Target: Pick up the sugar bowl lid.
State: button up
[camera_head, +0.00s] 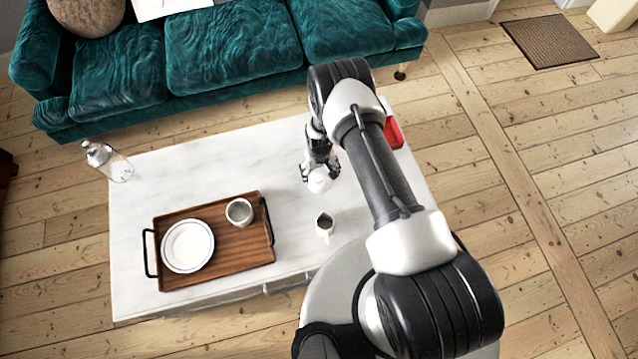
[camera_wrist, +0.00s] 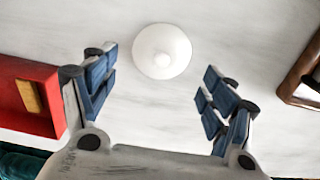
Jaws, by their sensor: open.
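The white, round sugar bowl lid (camera_wrist: 162,51) with a small central knob shows in the wrist view, just beyond and between my fingertips. In the head view a white round shape (camera_head: 319,181) sits below my gripper (camera_head: 320,168), over the marble table. Whether the lid rests on a bowl or on the table is hidden from me. My gripper also shows in the wrist view (camera_wrist: 160,72), with its blue-padded fingers spread wide and nothing between them. The fingers seem apart from the lid.
A wooden tray (camera_head: 224,258) with a plate (camera_head: 188,246) and a cup (camera_head: 239,211) stands on the marble table (camera_head: 160,190). A small white pitcher (camera_head: 324,227) is near the front edge. A red box (camera_wrist: 32,120) lies beside my gripper. A glass bottle (camera_head: 110,162) stands far left.

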aim_at(319, 180)
notch_tip(319, 180, down, 6)
jog(key=shift+a+r+b, duration=0.1)
jog(key=shift+a+b, duration=0.05)
jog(key=shift+b, duration=1.05)
jog(key=shift+c, duration=0.5)
jog(key=c, duration=0.9)
jog(key=shift+s, duration=0.15)
jog(key=c, duration=0.5)
jog(key=shift+c, duration=0.2)
